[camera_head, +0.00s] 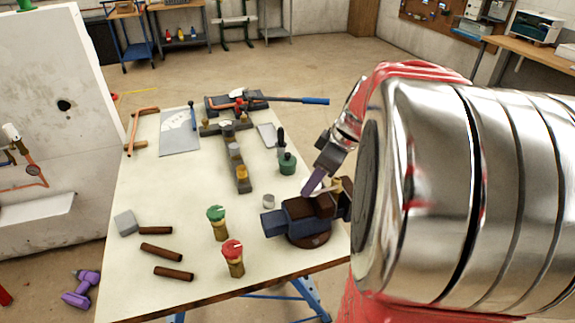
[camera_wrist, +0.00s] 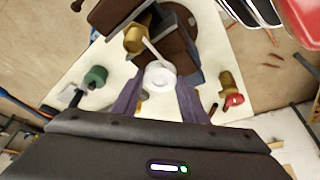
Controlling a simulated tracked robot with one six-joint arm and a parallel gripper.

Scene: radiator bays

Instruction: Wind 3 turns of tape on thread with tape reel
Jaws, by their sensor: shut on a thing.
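The tape reel (camera_wrist: 159,75) is a small white roll between the purple fingers of my gripper (camera_wrist: 158,92). My gripper is shut on it. A pale strip of tape runs from the reel to the brass threaded piece (camera_wrist: 136,39). That piece is clamped in the vise (camera_wrist: 178,48), which has brown jaws and a blue body. In the head view my gripper (camera_head: 313,183) is right beside the vise (camera_head: 287,220), near the brass piece (camera_head: 336,185); the reel is not clear there. How many turns are on the thread cannot be told.
Red (camera_head: 233,256) and green (camera_head: 217,222) handled brass valves stand left of the vise. A small whitish cylinder (camera_head: 268,201) and a dark green can (camera_head: 288,163) stand near it. Brown pipe pieces (camera_head: 160,252) lie at front left. Several tools lie farther back.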

